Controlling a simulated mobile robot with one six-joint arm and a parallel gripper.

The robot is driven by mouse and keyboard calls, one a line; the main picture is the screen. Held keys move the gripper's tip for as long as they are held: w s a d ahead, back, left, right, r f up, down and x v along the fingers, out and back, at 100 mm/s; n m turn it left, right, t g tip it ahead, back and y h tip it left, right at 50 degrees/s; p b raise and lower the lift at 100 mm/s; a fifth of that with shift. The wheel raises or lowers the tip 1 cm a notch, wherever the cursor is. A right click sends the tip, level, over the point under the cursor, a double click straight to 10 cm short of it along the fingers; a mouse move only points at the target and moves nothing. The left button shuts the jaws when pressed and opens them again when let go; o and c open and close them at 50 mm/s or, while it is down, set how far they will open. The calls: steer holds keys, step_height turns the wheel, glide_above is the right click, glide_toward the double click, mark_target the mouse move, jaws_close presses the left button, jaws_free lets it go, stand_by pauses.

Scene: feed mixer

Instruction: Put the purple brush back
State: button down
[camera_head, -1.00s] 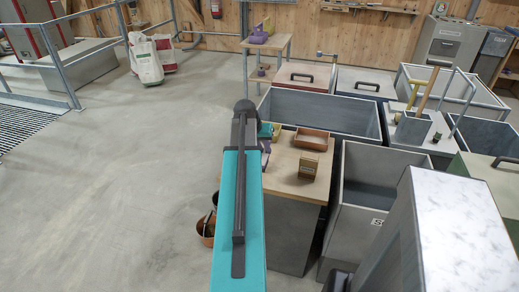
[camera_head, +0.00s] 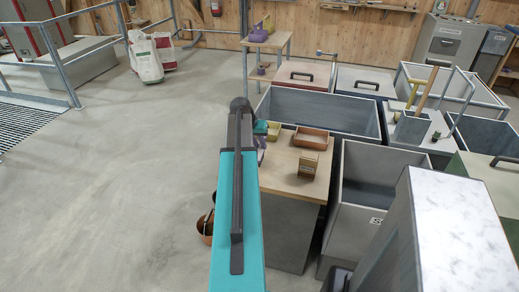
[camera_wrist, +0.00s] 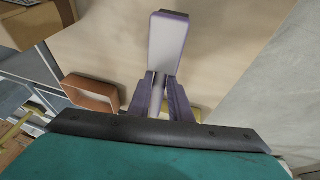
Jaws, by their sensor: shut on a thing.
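The purple brush (camera_wrist: 168,42) shows in the wrist view, with a pale flat face rimmed in purple. My gripper (camera_wrist: 161,88) is shut on its narrow part between two dark purple fingers, and the head points away from the wrist. In the head view my teal arm hides most of the gripper. A small purple piece beside the arm, at the left edge of the wooden-topped table (camera_head: 284,183), is too small to tell as brush or finger.
A copper-brown tray (camera_head: 311,138), a small brown box (camera_head: 307,165) and a yellow-green item (camera_head: 273,131) stand on the table. Grey bins (camera_head: 320,108) lie behind and right. Copper-coloured buckets (camera_head: 206,228) are on the floor left of the table.

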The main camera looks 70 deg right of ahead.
steer(key=shift+f+p, duration=0.3)
steer(key=shift+f, duration=1.05)
steer(key=c, duration=1.6)
jaws_free()
steer(key=shift+r, duration=0.1)
steer(key=shift+b+v, duration=0.8)
steer(key=shift+v, duration=5.15)
